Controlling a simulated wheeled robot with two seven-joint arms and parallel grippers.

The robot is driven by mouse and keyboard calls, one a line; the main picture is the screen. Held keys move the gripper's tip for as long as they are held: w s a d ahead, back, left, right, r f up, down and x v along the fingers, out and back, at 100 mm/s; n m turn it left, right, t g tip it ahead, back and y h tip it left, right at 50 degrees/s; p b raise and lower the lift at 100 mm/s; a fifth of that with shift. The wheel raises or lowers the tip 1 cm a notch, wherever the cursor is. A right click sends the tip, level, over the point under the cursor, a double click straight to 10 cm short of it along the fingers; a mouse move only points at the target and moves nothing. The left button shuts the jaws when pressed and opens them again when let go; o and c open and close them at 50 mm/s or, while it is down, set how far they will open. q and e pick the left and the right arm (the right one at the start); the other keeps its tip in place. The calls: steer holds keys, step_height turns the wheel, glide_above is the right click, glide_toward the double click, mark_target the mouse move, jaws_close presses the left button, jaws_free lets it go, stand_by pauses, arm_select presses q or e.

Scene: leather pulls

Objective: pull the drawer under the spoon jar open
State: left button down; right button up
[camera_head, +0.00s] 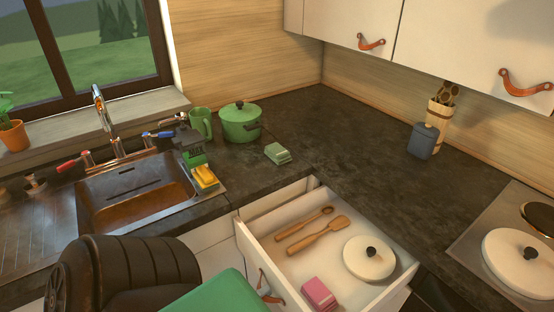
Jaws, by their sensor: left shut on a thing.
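The drawer (285,267) is pulled well out from under the dark counter, its inside in plain view. It holds a wooden spoon (304,224), a wooden spatula (320,236), a white lid with a black knob (369,259) and a pink block (319,294). The spoon jar (440,112), a tan holder with wooden utensils, stands upright on the counter at the back right. My right gripper is not in view.
A blue-grey canister (423,141) stands beside the spoon jar. A green pot (240,122), green mug (201,123) and green block (278,153) are near the sink (130,205). A hob with a white lid (520,262) is at right. The middle counter is clear.

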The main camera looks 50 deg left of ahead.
arm_select(q)
steer(key=shift+r+v, duration=0.15)
steer(key=shift+v, duration=0.65)
steer(key=shift+r+v, duration=0.15)
steer(key=shift+v, duration=0.6)
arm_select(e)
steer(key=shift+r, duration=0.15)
arm_select(q)
steer(key=shift+s, duration=0.1)
steer(key=c, duration=1.5)
jaws_free()
steer(key=b+v, duration=0.3)
steer(key=v, duration=1)
steer(key=shift+s, duration=0.35)
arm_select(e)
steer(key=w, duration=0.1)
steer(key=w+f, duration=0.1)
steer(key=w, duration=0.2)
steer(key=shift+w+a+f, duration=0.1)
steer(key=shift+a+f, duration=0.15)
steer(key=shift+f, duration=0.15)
arm_select(q)
steer(key=shift+a+f, duration=0.1)
steer(key=shift+f, duration=0.05)
